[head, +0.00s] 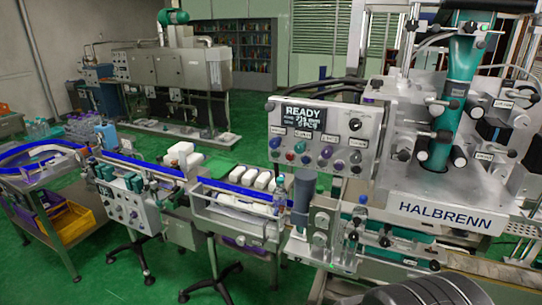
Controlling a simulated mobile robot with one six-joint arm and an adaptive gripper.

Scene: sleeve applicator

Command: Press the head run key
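A grey control panel (364,120) stands on the HALBRENN machine (445,208) at right of centre. Its dark display (306,117) reads READY above smaller text. My gripper's fingers do not show; only a dark ribbed part, likely of my arm, shows at the bottom right edge.
Clear bottles (350,250) stand below the panel. A smaller control box (125,205) stands left.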

